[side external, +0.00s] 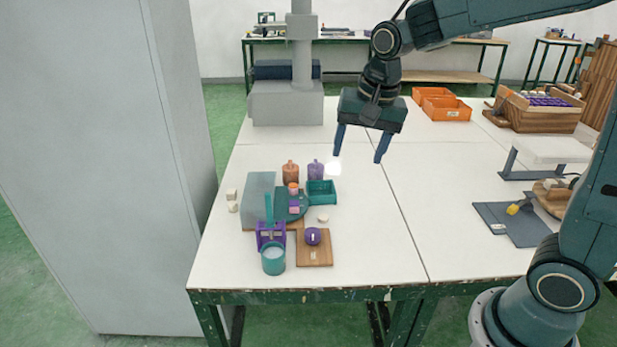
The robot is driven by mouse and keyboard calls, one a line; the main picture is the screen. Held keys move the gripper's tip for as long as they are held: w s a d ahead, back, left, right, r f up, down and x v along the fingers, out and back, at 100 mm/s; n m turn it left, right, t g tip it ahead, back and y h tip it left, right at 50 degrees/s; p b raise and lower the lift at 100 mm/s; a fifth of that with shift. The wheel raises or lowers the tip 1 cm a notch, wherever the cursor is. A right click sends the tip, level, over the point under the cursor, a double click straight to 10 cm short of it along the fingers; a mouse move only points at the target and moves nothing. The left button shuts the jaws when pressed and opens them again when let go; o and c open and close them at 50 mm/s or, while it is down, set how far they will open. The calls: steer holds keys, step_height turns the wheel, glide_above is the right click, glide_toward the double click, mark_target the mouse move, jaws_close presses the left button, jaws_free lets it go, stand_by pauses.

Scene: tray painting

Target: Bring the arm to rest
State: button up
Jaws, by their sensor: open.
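My gripper (358,158) hangs above the white table (370,235), to the right of and behind the cluster of small items. Its two blue fingers point down and stand apart, with nothing held between them. A bright white spot shows beside the left finger; I cannot tell whether it is an object or a light. My arm reaches in from the upper right.
A teal tray (322,193), a purple holder (270,235), a teal cup (273,260) and a wooden board (314,250) with a purple round item (313,236) stand front left. Orange bins (445,108) and a wooden crate (538,115) stand back right. The table's middle is clear.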

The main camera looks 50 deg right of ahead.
steer(key=s+r+n+t, duration=0.2)
steer(key=s+n, duration=0.8)
steer(key=s, duration=0.9)
steer(key=shift+a+r+t, duration=0.4)
steer(key=shift+a+t, duration=0.05)
steer(key=shift+t, duration=0.05)
